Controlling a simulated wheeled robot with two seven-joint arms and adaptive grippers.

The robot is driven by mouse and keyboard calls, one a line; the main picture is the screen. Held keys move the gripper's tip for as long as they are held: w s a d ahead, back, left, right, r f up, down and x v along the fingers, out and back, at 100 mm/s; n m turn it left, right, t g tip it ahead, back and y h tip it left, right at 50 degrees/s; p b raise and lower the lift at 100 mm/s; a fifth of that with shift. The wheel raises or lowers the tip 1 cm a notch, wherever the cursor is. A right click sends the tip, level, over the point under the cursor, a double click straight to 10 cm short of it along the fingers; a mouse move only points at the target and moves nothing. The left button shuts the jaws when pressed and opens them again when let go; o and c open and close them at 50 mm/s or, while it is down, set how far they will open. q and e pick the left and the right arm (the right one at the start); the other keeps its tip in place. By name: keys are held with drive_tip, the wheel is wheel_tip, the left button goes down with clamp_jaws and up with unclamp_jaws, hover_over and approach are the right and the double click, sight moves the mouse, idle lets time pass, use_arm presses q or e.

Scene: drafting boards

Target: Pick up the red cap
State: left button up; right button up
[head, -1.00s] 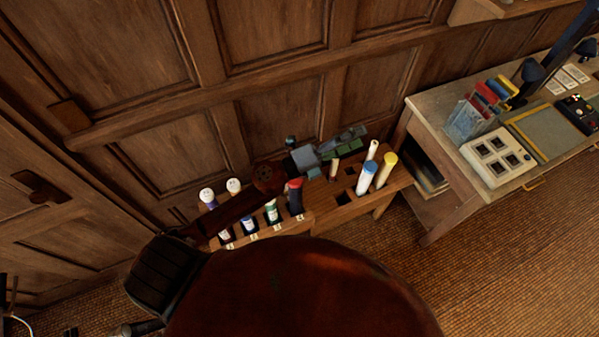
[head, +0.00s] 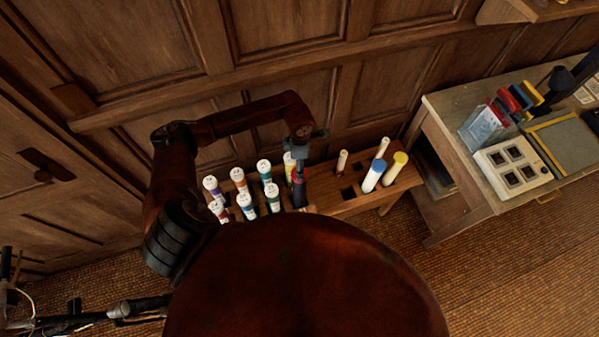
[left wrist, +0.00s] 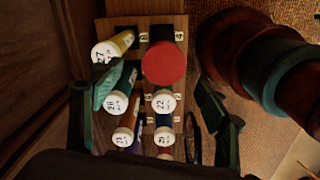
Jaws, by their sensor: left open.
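The red cap shows as a round red disc in the left wrist view (left wrist: 164,63), on top of a dark tube standing in the wooden rack (left wrist: 173,22). In the left wrist view my left gripper (left wrist: 157,97) is open, one finger on each side of the rack's near tubes. The red cap lies beyond the middle of the gap, and no finger is seen touching it. My right gripper is not in view.
Several white-capped tubes (left wrist: 117,102) stand close around the red cap. Wood panelling (head: 280,85) rises behind. A workbench (head: 450,101) is at right.

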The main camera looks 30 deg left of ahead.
use_arm(q)
drive_tip(key=f, duration=0.1)
drive_tip(key=f+p, duration=0.1)
drive_tip(key=f, duration=0.2)
drive_tip(key=shift+s+d+f, duration=0.15)
drive_tip(key=shift+s+f, duration=0.1)
drive_tip(key=shift+f+p, duration=0.3)
drive_tip(key=shift+f, duration=0.2)
drive_tip(key=shift+c, duration=0.7)
drive_tip(key=c, duration=0.8)
